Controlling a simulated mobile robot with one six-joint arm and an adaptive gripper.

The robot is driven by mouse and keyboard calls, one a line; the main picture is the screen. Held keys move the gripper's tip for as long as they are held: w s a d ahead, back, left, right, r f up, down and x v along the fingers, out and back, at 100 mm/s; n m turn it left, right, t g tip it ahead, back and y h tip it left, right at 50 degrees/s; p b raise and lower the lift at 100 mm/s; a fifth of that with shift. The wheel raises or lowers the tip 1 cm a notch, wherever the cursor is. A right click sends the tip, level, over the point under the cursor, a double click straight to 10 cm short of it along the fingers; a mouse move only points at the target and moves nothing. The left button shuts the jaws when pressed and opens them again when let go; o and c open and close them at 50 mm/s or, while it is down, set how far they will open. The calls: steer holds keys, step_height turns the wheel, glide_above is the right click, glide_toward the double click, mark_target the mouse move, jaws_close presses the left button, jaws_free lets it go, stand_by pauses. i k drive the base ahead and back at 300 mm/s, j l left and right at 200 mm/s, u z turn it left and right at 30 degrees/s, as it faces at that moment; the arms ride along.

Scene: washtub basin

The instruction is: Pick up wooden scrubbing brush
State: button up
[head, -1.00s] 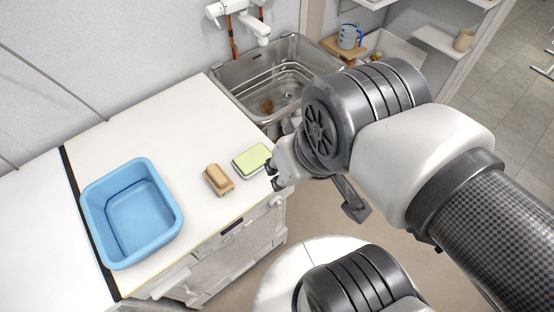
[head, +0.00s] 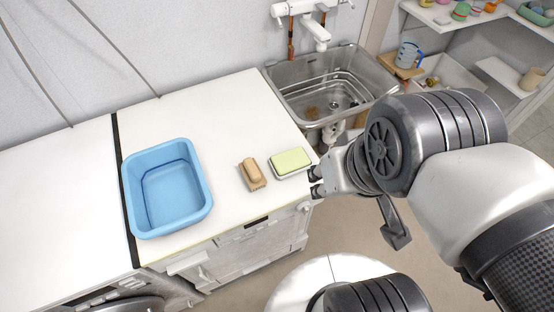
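The wooden scrubbing brush (head: 252,174) looks like a tan-brown block and lies on the white countertop near its front edge. My gripper (head: 314,181) is at the countertop's right front corner, to the right of the brush and apart from it. Its two dark fingertips are spread, with nothing seen between them. A light green block in a pale dish (head: 291,162) lies between the brush and my gripper. Part of my gripper is hidden by its own wrist.
A blue plastic basin (head: 205,208) stands on the countertop left of the brush. A metal sink (head: 375,75) is behind at right, with a small brown thing inside. Shelves with a blue mug (head: 408,55) are at upper right. The countertop's back part is clear.

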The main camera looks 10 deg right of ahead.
mark_target(254, 178)
steer(key=j+z, duration=0.45)
steer(key=j, duration=0.15)
steer(key=j+z, duration=0.45)
steer(key=j, duration=0.15)
steer(key=k+j+z, duration=0.2)
steer(key=j+z, duration=0.25)
steer(key=j, duration=0.15)
